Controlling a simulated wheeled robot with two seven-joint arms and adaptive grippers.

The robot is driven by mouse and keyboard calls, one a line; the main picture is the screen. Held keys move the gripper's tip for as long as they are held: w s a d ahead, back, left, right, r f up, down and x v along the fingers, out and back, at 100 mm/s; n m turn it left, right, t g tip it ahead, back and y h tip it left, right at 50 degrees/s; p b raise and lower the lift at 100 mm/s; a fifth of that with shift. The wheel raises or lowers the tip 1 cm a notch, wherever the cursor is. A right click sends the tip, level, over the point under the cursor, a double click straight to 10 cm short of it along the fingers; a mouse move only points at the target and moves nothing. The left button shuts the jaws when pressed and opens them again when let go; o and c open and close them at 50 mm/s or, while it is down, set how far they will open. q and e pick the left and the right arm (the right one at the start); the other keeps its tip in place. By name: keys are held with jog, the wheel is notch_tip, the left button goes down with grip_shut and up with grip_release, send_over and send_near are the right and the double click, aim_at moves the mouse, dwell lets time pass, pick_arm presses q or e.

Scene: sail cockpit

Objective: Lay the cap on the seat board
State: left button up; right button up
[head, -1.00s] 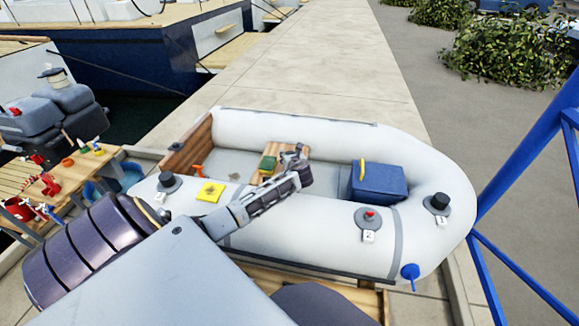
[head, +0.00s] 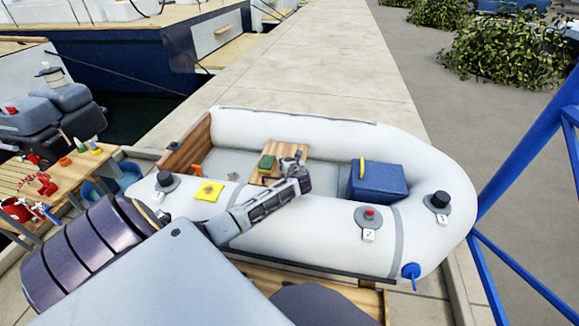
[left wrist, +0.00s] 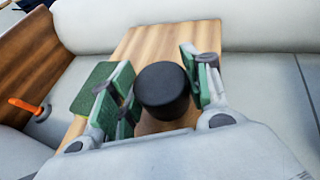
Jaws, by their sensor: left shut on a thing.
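The cap (left wrist: 162,88) is a round black piece between the fingers of my left gripper (left wrist: 160,85) in the left wrist view. My left gripper is shut on it. In the head view the left gripper (head: 292,162) is over the right part of the wooden seat board (head: 290,150) inside the inflatable boat, and hides the cap. The seat board (left wrist: 150,42) lies behind the cap in the left wrist view. I cannot tell whether the cap touches the board. My right gripper is not in view.
A green and yellow sponge (head: 266,163) lies on the board, left of the gripper. A blue box (head: 378,183) stands to the right in the boat. A yellow cloth (head: 209,191) lies on the near tube. The valve labelled 2 (head: 370,214) shows red.

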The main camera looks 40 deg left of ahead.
pick_arm(q)
jog(key=shift+f, duration=0.85)
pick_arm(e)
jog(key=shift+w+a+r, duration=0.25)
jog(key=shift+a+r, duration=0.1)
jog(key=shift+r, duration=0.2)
pick_arm(q)
jog(key=shift+f, duration=0.15)
jog(key=o, duration=1)
jog(key=shift+c, duration=0.2)
jog(key=shift+r, duration=0.2)
